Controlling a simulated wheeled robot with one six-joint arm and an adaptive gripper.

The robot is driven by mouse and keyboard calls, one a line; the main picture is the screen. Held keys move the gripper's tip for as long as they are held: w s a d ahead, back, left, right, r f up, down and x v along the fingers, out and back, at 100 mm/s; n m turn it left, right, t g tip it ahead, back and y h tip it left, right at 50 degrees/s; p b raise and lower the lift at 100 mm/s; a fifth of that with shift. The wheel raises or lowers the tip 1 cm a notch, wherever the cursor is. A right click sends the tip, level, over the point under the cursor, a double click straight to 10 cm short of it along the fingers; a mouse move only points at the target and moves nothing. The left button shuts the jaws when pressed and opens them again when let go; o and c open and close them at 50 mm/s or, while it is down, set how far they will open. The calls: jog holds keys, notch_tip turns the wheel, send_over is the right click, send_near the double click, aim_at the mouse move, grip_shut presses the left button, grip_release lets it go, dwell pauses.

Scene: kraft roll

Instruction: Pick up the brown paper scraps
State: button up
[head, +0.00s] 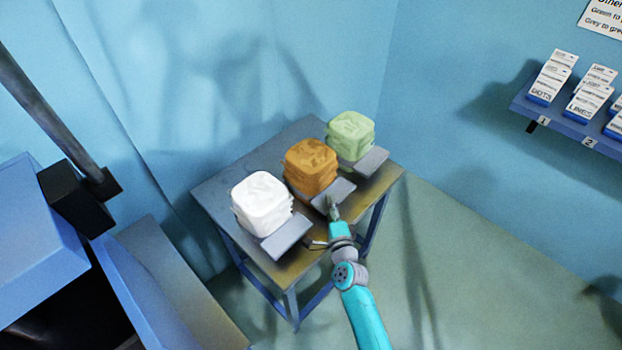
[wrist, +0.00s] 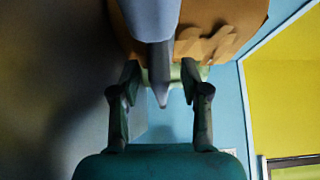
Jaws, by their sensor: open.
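The brown paper scraps (head: 311,165) form a block in the middle of a row of three on a small table (head: 218,190). A flat grey tab (head: 333,191) sticks out at the front of the brown block. My gripper (head: 333,207) is at that tab, just in front of the block. In the wrist view, brown crumpled paper (wrist: 212,42) fills the top, beyond the fingers. My gripper (wrist: 160,78) is open there, with a grey, narrow piece (wrist: 160,72) showing between its fingers. I cannot tell whether the fingers touch it.
A white block (head: 262,203) stands left of the brown one and a green block (head: 351,135) right of it, each with a grey tab in front. A wall shelf (head: 570,125) with labelled cards is at the right. The floor (head: 450,260) right of the table is clear.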

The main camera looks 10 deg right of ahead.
jog(key=shift+w, duration=0.35)
grip_shut()
jog(key=shift+r, duration=0.2)
